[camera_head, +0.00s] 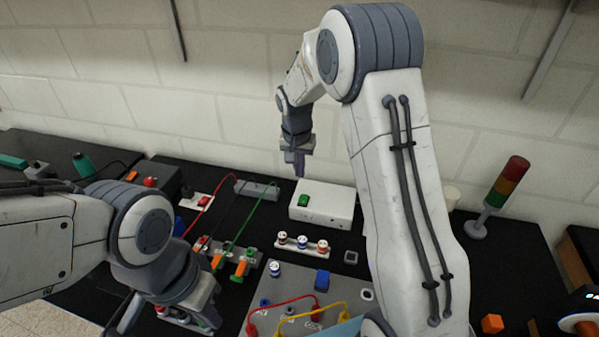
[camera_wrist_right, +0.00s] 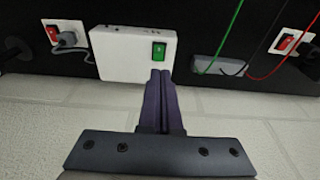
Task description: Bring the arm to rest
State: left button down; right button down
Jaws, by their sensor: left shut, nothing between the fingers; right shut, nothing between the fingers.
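My right arm (camera_head: 398,180) rises high in the head view and bends over to the left. Its gripper (camera_head: 299,170) hangs in the air near the wall, above and behind a white box (camera_head: 330,205) with a green switch. In the right wrist view the two dark fingers (camera_wrist_right: 159,78) lie together with nothing between them, their tips overlapping the picture of the box edge. My left arm (camera_head: 150,228) comes in from the left. Its gripper (camera_head: 206,304) is low over the bench at the bottom; its fingertips are hard to make out, and it is shut and empty.
A panel (camera_head: 290,283) with red and yellow cables lies at front centre. A signal tower (camera_head: 500,195) and an orange cube (camera_head: 492,323) are at right. A grey block (camera_head: 256,188) with cables stands left of the box. Air around the right gripper looks clear.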

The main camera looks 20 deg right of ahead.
jog(key=shift+r, duration=0.15)
dwell(0.3)
jog(key=s+a+r+n+y+b, duration=0.1)
jog(key=s+a+n+b, duration=0.15)
jog(key=s+a, duration=0.5)
jog(key=s+a+r+n+b, duration=0.1)
jog(key=s+a+r+n, duration=0.1)
jog(key=s+a+n, duration=0.35)
jog(key=s+a+f+n+b, duration=0.1)
jog(key=s+n, duration=0.2)
jog(key=s, duration=0.7)
jog(key=s+a+f+n+g+y+b, duration=0.1)
jog(key=s+a+n, duration=0.1)
jog(key=s, duration=0.9)
jog(key=shift+n+g+b, duration=0.3)
jog(key=shift+n, duration=0.3)
jog(key=shift+w+f, duration=0.1)
